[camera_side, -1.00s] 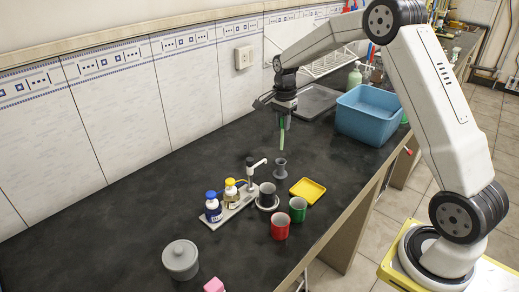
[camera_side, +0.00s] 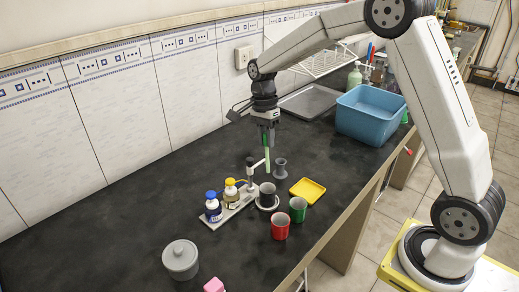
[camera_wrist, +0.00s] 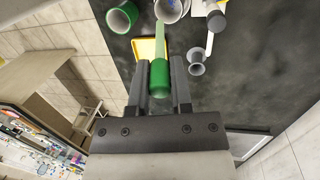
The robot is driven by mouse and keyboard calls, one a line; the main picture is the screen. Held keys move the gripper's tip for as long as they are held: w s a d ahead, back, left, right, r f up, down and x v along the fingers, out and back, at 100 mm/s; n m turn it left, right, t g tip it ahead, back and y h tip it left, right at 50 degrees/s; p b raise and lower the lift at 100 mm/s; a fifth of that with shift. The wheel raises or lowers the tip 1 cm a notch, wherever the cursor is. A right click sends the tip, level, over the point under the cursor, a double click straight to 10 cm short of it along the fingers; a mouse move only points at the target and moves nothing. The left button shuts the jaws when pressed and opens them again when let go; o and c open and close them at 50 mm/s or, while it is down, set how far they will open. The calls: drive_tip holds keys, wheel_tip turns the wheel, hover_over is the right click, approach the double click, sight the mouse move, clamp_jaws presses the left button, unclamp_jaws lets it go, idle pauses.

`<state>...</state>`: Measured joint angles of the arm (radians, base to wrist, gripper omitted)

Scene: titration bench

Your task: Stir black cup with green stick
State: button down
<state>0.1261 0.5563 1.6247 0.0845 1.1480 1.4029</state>
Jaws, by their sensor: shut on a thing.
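My gripper (camera_side: 267,143) is shut on the green stick (camera_side: 267,161), which hangs down from it. In the wrist view the stick's thick green handle (camera_wrist: 159,78) lies between my two fingers. The black cup (camera_side: 267,197) stands on a round white-rimmed base beside the dispenser stand. In the side view the stick's lower end shows above and behind the cup, apart from it. Part of the cup shows at the top edge of the wrist view (camera_wrist: 172,14).
The green cup (camera_side: 298,211), red cup (camera_side: 280,230), yellow tray (camera_side: 308,189) and grey holder (camera_side: 281,170) stand close to the black cup. The stand with blue-capped (camera_side: 212,208) and yellow-capped (camera_side: 231,194) bottles is at its left. A blue basin (camera_side: 370,118) stands farther back.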

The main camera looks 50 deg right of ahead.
drive_tip(key=shift+f, duration=0.2)
drive_tip(key=w+d+x, duration=0.1)
drive_tip(key=x, duration=0.9)
drive_tip(key=shift+w+f, duration=0.35)
drive_tip(key=shift+f, duration=0.05)
idle(0.9)
drive_tip(key=shift+d, duration=0.15)
idle(0.4)
